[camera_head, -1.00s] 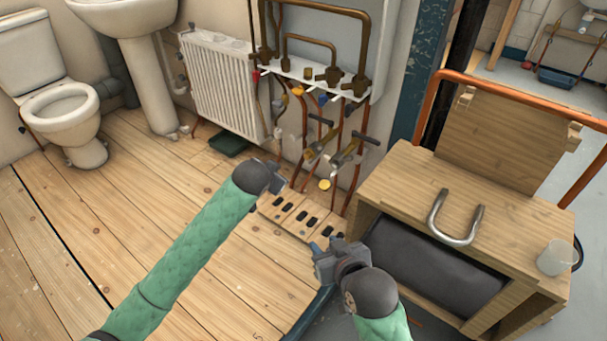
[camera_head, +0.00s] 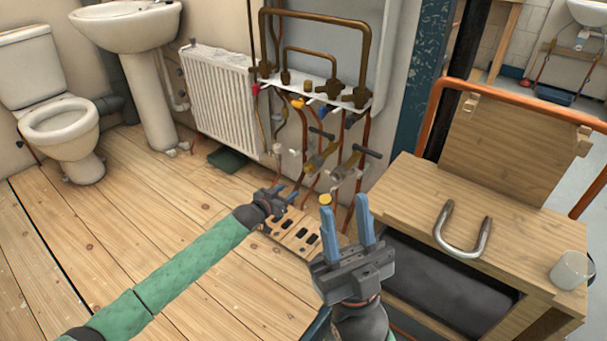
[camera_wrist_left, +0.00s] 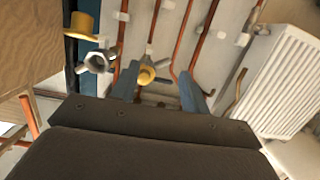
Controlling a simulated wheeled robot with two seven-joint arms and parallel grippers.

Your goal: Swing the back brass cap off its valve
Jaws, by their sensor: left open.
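Two brass valves with black T-handles stand at the pipes in the head view: the back valve (camera_head: 318,158) on the left and the front valve (camera_head: 345,171) on the right. A round brass cap (camera_head: 325,200) shows below the front valve. In the left wrist view, a brass cap (camera_wrist_left: 147,74) appears seated on the valve between my fingers; another cap (camera_wrist_left: 82,24) is beside an open hexagonal valve mouth (camera_wrist_left: 98,61). My left gripper (camera_head: 289,192) is open and empty, short of the valves. My right gripper (camera_head: 346,210) is open and empty, fingers pointing up.
A slotted wooden board (camera_head: 292,236) lies on the floor below the valves. A workbench (camera_head: 412,193) with a U-shaped pipe (camera_head: 462,250) stands right. A radiator (camera_head: 218,100) is on the left. Vertical copper pipes surround the valves. Floorboards at left are clear.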

